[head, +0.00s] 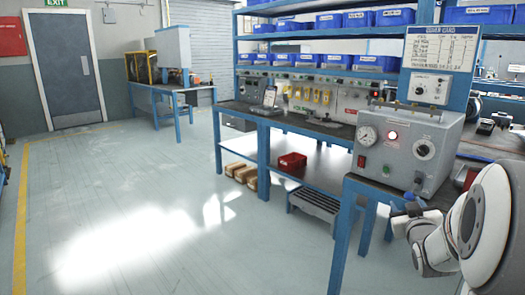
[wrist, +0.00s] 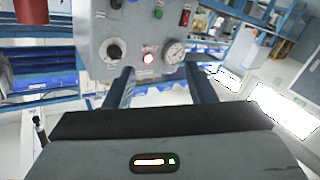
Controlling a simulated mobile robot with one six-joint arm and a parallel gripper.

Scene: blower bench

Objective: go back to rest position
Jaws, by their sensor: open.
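My gripper (wrist: 158,70) shows in the wrist view with its two dark fingers apart and nothing between them. Past the fingertips is the grey control box (wrist: 90,45), seen tilted, with a lit red lamp, a black knob and a round gauge. In the head view the same box (head: 403,148) stands on the near end of the blue-framed bench, its red lamp lit. My arm is at the lower right there, in front of the bench end. The gripper's fingers are not clear in that view.
The long bench (head: 310,129) carries a tablet (head: 269,97) and small items under shelves of blue bins (head: 377,63). A red bin (head: 292,161) and cardboard boxes (head: 245,174) sit below. A smaller bench (head: 172,88) stands at the back. The floor (head: 130,200) at left is clear.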

